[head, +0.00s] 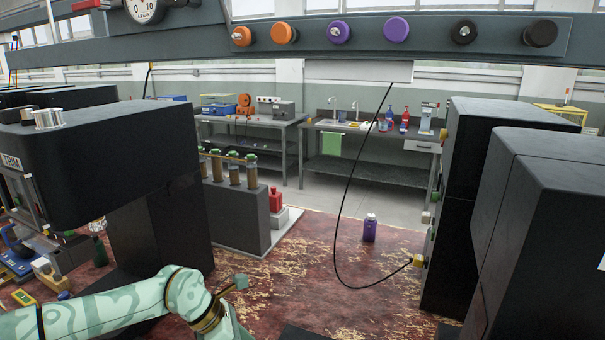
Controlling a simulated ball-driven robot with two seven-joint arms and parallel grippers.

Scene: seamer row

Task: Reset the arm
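My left arm (100,312), pale green with darker patterning and brass-coloured rings, comes in from the lower left. It bends at a joint near the bottom middle-left and runs down out of the bottom edge. A small green knob on a tan stem (239,283) shows beside that joint; I cannot tell whether it belongs to the arm. The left gripper is not visible. My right arm and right gripper do not show.
Black machine heads stand at left (115,150) and right (545,220). The worn red tabletop (300,270) is mostly clear between them. A purple bottle (370,230) stands there, near a hanging black cable (341,210). A beam with coloured knobs (420,35) crosses above.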

